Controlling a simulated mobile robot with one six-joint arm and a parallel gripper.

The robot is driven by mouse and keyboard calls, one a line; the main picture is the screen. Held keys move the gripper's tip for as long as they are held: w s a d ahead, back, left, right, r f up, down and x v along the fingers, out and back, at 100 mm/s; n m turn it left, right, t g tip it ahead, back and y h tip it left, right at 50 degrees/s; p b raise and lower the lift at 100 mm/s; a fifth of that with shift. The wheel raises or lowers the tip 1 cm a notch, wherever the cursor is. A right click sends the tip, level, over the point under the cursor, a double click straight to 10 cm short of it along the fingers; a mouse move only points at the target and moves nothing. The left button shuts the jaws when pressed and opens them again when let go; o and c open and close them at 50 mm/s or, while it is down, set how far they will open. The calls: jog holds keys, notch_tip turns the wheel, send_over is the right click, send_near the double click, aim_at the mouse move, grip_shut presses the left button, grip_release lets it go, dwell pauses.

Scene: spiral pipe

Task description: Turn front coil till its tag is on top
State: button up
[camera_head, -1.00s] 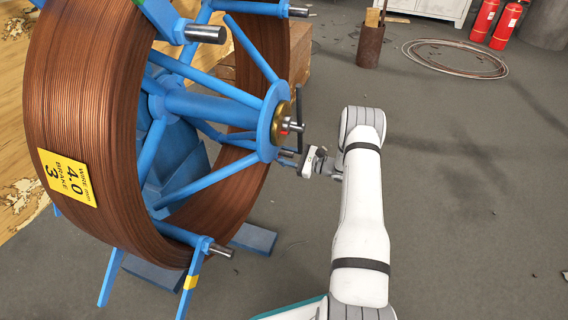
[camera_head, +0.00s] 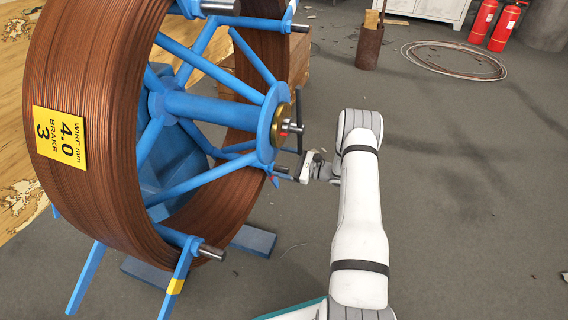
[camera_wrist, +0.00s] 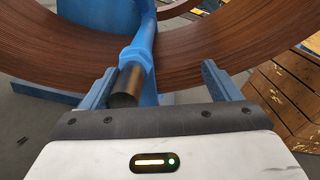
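The front coil (camera_head: 85,190) is a large ring of copper wire on a blue spoked reel (camera_head: 183,112). Its yellow tag (camera_head: 60,135), reading "WIRE mm 4.0 BRAKE 3", faces the left side of the picture, about midway up the coil's visible outer face. My gripper (camera_head: 297,172) is beside the reel's hub, at its lower right. In the wrist view my gripper (camera_wrist: 162,78) is open. A steel-ended blue bar (camera_wrist: 131,82) lies between its fingers, close to the left finger; whether they touch is unclear.
Steel-tipped rods (camera_head: 212,252) stick out from the reel towards me. A brass-coloured hub disc (camera_head: 281,125) with a black lever (camera_head: 299,122) is just above my gripper. Wooden boards stand behind the coil.

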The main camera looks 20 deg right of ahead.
jog(key=shift+w+d+r, duration=0.3)
jog(key=shift+d+r, duration=0.1)
jog(key=c, duration=0.4)
jog(key=shift+c, duration=0.2)
jog(key=shift+s+a+f, duration=0.1)
jog(key=shift+s, duration=0.05)
jog(key=shift+o, duration=0.5)
jog(key=p+v, duration=0.1)
jog(key=v, duration=0.4)
jog(key=shift+s+f+p, duration=0.2)
jog(key=shift+s+p, duration=0.1)
jog(key=shift+p, duration=0.05)
jog(key=shift+v, duration=1.05)
jog(key=shift+c, duration=0.5)
jog(key=shift+d+r, duration=0.2)
jog(key=shift+d, duration=0.05)
jog(key=shift+w, duration=0.1)
